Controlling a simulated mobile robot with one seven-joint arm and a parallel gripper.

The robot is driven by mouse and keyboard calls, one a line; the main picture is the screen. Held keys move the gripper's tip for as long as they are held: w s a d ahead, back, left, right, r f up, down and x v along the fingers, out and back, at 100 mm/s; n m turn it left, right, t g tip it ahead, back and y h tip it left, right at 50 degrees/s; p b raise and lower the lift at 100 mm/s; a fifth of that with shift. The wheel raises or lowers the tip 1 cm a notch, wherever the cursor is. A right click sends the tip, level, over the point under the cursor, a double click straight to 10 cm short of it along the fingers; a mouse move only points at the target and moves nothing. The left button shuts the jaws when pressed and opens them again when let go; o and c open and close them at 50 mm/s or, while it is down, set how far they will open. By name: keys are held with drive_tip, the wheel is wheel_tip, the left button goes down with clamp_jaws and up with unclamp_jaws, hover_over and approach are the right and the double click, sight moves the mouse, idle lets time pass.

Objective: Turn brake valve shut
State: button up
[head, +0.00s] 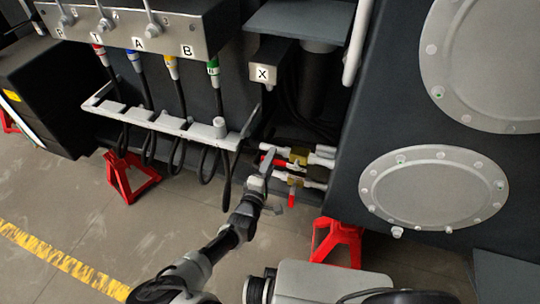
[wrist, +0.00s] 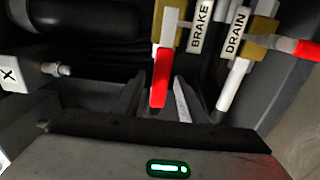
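The brake valve (head: 299,156) has a brass body and a red-tipped handle (head: 268,161) pointing left, in line with its pipe. In the wrist view the white BRAKE label (wrist: 200,27) sits beside the handle, whose red end (wrist: 160,78) points down toward my gripper. My gripper (wrist: 158,95) is open, with one finger on each side of the red end; it does not look clamped. In the head view my gripper (head: 264,167) is at the handle and partly covers it.
The DRAIN valve (wrist: 237,30) is close beside the brake valve; its red handle (head: 291,194) stands across its pipe. A box marked X (head: 263,73), a hose rack (head: 175,123) and a red stand (head: 337,242) are nearby.

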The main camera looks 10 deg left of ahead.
clamp_jaws()
